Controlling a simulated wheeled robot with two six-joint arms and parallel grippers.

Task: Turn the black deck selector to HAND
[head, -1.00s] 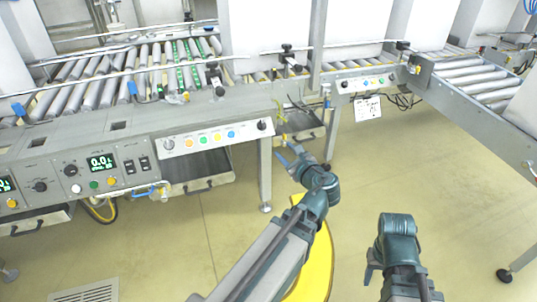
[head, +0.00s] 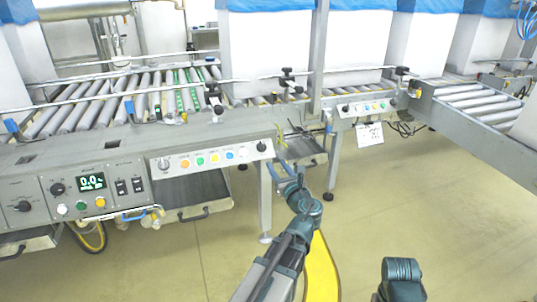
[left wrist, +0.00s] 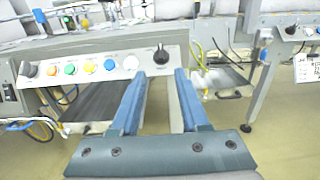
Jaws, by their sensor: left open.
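A black selector knob (head: 262,146) sits at the right end of the angled button panel on the conveyor's front. It also shows in the left wrist view (left wrist: 161,54), its pointer roughly upright; its label is too small to read. My left gripper (head: 287,168) is open and empty, below and right of the knob in the head view. In the left wrist view its blue fingers (left wrist: 158,78) are spread, with the knob just beyond and between their tips, apart from them. My right arm shows at the bottom right of the head view; its gripper is out of frame.
Orange, green, yellow and blue buttons (head: 214,157) and a grey knob (head: 163,164) share the panel. A control box with a display (head: 92,181) and other black knobs is left. A tray (head: 190,196) hangs below. A conveyor leg (head: 265,205) stands near my left arm.

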